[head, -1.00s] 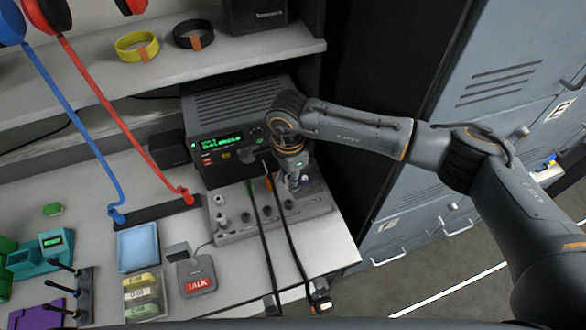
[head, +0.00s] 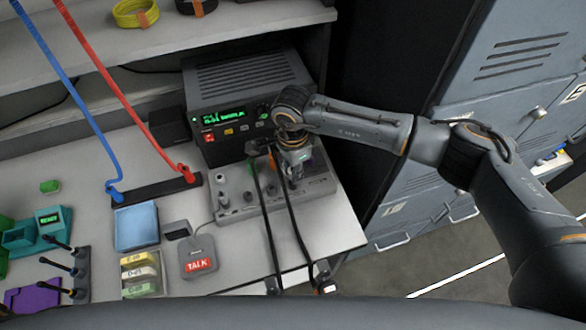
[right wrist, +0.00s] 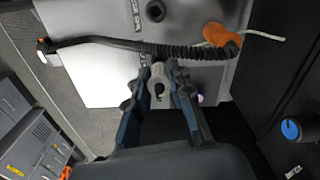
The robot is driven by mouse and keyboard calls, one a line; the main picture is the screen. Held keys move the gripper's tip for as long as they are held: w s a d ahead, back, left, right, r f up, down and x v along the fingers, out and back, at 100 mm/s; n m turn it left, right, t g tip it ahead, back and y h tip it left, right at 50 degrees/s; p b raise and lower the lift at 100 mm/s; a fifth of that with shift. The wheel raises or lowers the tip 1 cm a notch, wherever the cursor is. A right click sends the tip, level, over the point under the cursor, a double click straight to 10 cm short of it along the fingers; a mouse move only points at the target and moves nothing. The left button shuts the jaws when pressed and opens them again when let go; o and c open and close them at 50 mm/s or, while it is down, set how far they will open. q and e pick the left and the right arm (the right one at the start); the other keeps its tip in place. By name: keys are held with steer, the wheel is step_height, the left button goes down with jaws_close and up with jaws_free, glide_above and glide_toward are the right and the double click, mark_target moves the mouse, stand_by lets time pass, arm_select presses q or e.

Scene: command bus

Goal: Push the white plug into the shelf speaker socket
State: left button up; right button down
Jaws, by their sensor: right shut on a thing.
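My right gripper (head: 293,182) is over the right part of the grey socket panel (head: 235,212), in front of the radio. In the right wrist view the fingers (right wrist: 160,72) are shut on a pale, whitish plug-like piece (right wrist: 158,92) with a dark centre. In the head view the gripper hides this piece and the panel spot beneath it, so I cannot tell whether it touches a socket. No readable label marks the shelf speaker socket. My left gripper is not in view.
A radio (head: 240,115) with a green display stands behind the panel. Black cables (head: 296,235) run from the panel over the table's front edge. An orange plug (right wrist: 222,35) lies close by the fingers. A TALK switch (head: 198,257) sits to the left; grey lockers (head: 520,60) stand at right.

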steer(key=shift+b, duration=0.35)
stand_by(0.6)
steer(key=shift+f+b, duration=0.1)
steer(key=shift+b, duration=0.8)
stand_by(0.7)
steer(key=shift+f+b, duration=0.6)
steer(key=shift+b, duration=0.35)
stand_by(0.4)
steer(key=shift+f+b, duration=0.15)
steer(key=shift+b, duration=0.15)
steer(key=shift+f+b, duration=0.35)
steer(key=shift+b, duration=0.45)
stand_by(0.3)
stand_by(0.4)
steer(key=c, duration=1.1)
jaws_free()
steer(key=shift+r, duration=0.1)
